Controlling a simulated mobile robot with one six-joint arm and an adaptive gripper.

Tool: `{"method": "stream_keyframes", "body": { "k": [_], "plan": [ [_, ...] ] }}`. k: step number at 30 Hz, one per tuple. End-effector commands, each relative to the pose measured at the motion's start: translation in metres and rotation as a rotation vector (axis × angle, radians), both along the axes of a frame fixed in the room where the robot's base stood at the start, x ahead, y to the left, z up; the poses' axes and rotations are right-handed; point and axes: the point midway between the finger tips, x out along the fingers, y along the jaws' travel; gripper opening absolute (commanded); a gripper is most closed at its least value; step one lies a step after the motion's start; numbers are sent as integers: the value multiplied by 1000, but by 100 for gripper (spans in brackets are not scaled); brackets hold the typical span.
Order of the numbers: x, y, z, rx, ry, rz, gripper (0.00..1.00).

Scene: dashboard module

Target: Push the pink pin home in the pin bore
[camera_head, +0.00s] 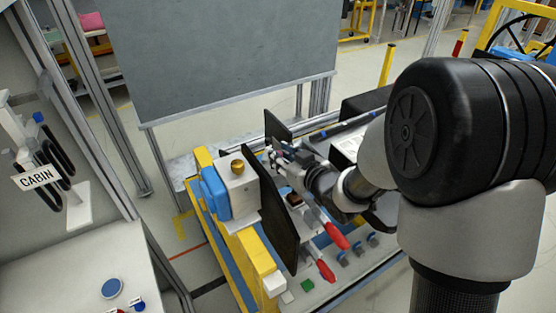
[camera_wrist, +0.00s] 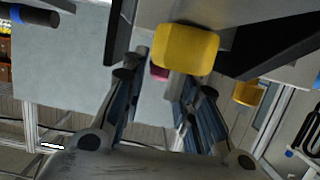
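My gripper (camera_head: 288,158) is in the middle of the head view, low beside the dark upright panels of the module. In the wrist view its two fingers (camera_wrist: 162,82) are spread apart, with nothing clamped between them. The pink pin (camera_wrist: 159,71) shows only as a small pink patch just ahead of the gap between the fingertips, beside a grey part and partly behind a yellow block (camera_wrist: 186,48). A tiny pinkish spot at the gripper tip in the head view is too small to identify. The pin bore is hidden, and I cannot tell how deep the pin sits.
Black upright panels (camera_head: 270,205) stand close to the gripper. A white block with a brass knob (camera_head: 237,167) and a blue part (camera_head: 214,193) sit on the yellow frame (camera_head: 252,252). Red-handled levers (camera_head: 335,235) stick out below the arm. A large grey board (camera_head: 220,60) stands behind.

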Motion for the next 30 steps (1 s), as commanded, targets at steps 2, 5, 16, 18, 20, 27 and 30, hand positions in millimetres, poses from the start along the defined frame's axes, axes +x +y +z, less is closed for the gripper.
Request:
{"method": "stream_keyframes", "body": {
  "k": [2, 5, 16, 18, 20, 27, 30],
  "plan": [
    [0, 0, 0, 0, 0, 0, 20],
    [0, 0, 0, 0, 0, 0, 13],
    [0, 0, 0, 0, 0, 0, 0],
    [0, 0, 0, 0, 0, 0, 0],
    [0, 0, 1, 0, 0, 0, 0],
    [0, 0, 18, 1, -4, 1, 0],
    [0, 0, 34, 0, -5, 1, 0]
  ]
}}
